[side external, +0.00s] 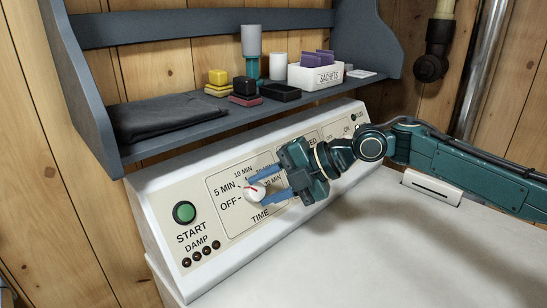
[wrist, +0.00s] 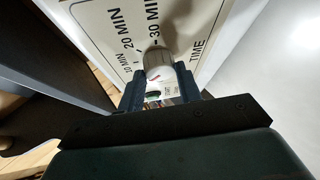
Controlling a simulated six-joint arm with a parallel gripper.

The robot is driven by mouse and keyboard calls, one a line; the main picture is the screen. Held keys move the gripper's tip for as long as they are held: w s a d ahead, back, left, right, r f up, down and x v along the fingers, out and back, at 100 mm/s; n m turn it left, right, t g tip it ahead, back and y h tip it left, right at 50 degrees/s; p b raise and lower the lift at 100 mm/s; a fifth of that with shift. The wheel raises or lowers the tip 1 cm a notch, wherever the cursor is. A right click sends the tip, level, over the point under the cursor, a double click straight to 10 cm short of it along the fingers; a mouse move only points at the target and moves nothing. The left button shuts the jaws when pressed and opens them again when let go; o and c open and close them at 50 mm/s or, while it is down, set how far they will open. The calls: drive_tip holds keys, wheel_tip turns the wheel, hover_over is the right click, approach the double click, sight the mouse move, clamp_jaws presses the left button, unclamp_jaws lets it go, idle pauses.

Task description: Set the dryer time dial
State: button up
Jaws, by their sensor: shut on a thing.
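The time dial (side external: 255,192) is a white round knob with a red mark, on the sloped panel above the word TIME. Labels OFF, 5 MIN, 10 MIN and more ring it. The red mark lies on the knob's left side in the side view, toward 5 MIN, but the exact setting is hard to tell. My gripper (side external: 260,191) is shut on the dial, one blue finger on each side. In the wrist view the dial (wrist: 158,62) sits between the fingertips (wrist: 160,88), with 20 MIN and 30 MIN readable beyond it.
A green START button (side external: 184,212) and the DAMP row (side external: 201,255) are left on the panel. A shelf (side external: 170,135) above holds a dark cloth (side external: 165,118), a SACHETS box (side external: 315,76) and small blocks.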

idle(0.4)
drive_tip(key=o, duration=1)
drive_tip(key=shift+d+r, duration=0.1)
drive_tip(key=shift+d, duration=0.05)
drive_tip(key=shift+v, duration=6.7)
drive_tip(key=shift+r, duration=0.1)
